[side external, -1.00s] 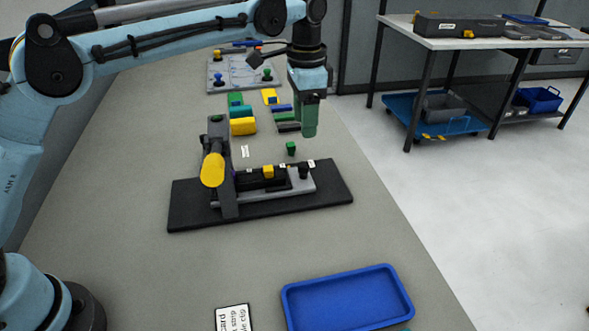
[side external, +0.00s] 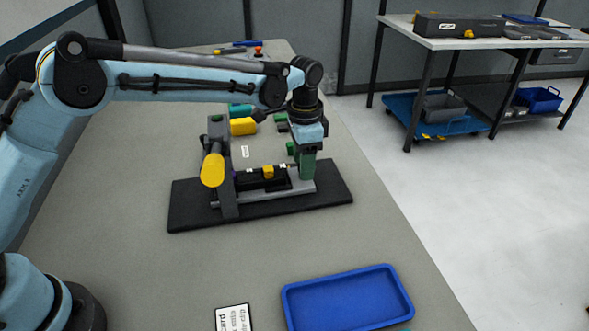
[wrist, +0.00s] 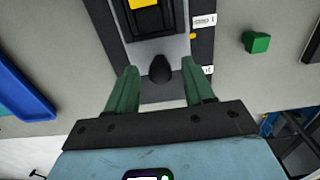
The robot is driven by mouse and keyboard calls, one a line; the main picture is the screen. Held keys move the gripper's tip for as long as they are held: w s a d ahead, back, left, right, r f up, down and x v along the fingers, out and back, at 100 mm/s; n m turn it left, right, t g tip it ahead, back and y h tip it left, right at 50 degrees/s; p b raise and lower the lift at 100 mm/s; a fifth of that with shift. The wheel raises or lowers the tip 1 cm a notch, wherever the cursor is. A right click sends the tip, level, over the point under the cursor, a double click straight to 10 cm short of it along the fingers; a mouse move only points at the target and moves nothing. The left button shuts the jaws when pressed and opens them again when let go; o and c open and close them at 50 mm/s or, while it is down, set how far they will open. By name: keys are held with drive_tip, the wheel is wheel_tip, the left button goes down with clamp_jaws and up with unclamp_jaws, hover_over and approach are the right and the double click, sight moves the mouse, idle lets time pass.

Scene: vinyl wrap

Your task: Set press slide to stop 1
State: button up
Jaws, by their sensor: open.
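The press (side external: 222,180) stands on a black base plate (side external: 190,215), with a yellow cylinder (side external: 213,170) on its left. Its black slide (side external: 250,182) carries a yellow block (side external: 268,172); both also show in the wrist view, the block (wrist: 144,3) at the top edge. A black knob (wrist: 160,68) sits at the slide's near end in the wrist view. My gripper (side external: 307,172) is lowered over the right end of the press. In the wrist view its green fingers (wrist: 159,70) are open on either side of the knob, with gaps showing. The side view hides the knob behind the gripper.
White labels (wrist: 204,21) and a small yellow mark (wrist: 193,36) lie along the rail's edge. A small green block (wrist: 256,42) lies beside the base. A blue tray (side external: 290,310) and a card (side external: 233,318) lie at the front of the bench.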

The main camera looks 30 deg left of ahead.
clamp_jaws()
drive_tip(key=shift+s+a, duration=0.35)
drive_tip(key=shift+s, duration=0.05)
unclamp_jaws()
wheel_tip(320, 180, up, 12)
idle(0.9)
drive_tip(key=shift+r, duration=0.15)
